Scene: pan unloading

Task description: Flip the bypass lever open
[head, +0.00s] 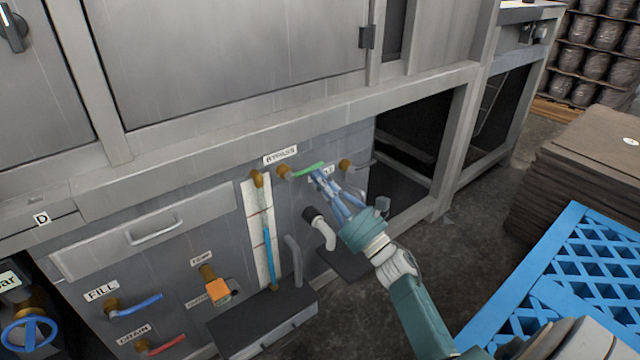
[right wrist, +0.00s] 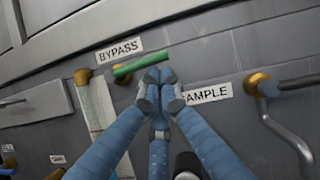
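The bypass lever has a green handle (head: 308,170) on a brass valve, under the BYPASS label on the grey panel. It points right and slightly up in the right wrist view (right wrist: 136,66). My right gripper (head: 318,177) has its blue fingers drawn together at the tips. In the right wrist view, the fingertips (right wrist: 160,78) are just below the free end of the green handle, very close to it or touching; I cannot tell which. Nothing shows between the fingers. They partly cover the SAMPLE label. My left gripper is not in view.
The sample valve (right wrist: 258,84) with a bent metal pipe is just right of the gripper. A sight tube (head: 267,235) stands left of the lever. Blue fill (head: 135,305) and red drain (head: 165,344) levers sit lower left. A blue pallet (head: 580,270) is at right.

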